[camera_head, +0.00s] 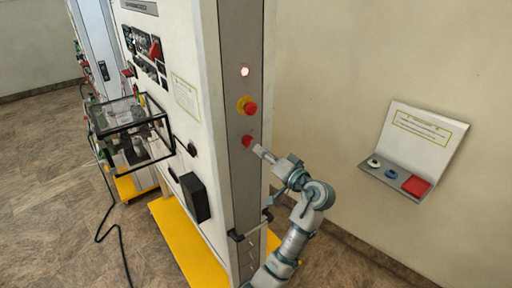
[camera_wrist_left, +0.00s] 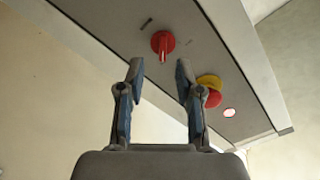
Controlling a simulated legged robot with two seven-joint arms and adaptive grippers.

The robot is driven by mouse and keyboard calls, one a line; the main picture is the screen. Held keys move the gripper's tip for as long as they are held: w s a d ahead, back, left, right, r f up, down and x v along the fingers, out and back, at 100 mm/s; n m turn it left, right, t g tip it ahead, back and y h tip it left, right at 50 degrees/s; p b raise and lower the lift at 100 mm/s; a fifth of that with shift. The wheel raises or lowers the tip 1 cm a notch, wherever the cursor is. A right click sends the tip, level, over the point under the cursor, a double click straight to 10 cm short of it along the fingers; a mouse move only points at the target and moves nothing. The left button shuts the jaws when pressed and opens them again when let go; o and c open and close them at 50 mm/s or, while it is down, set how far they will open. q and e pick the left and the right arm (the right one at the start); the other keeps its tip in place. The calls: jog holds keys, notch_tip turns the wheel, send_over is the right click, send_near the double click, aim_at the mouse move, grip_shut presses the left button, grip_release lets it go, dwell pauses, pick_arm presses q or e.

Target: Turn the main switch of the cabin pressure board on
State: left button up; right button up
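The main switch (camera_head: 247,141) is a red rotary knob on the grey narrow face of the cabin pressure board (camera_head: 228,60), the lowest of three items there. In the left wrist view the switch (camera_wrist_left: 162,42) shows a round red disc with a raised handle. My left gripper (camera_head: 263,153) is just to the right of the switch in the head view. In the left wrist view my left gripper (camera_wrist_left: 160,75) is open and empty, its fingertips apart with the switch ahead between them. Contact cannot be seen. My right gripper is not in view.
Above the switch are a red button on a yellow base (camera_head: 248,106) and a lit lamp (camera_head: 245,71). A wall panel (camera_head: 425,135) with a red square and knobs is at the right. A clear box (camera_head: 130,130) sticks out from the board's left side. A cable (camera_head: 108,222) lies on the floor.

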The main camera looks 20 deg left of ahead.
pick_arm(q)
jog(key=v, duration=0.6)
jog(key=shift+d, duration=0.45)
jog(key=shift+a, duration=0.1)
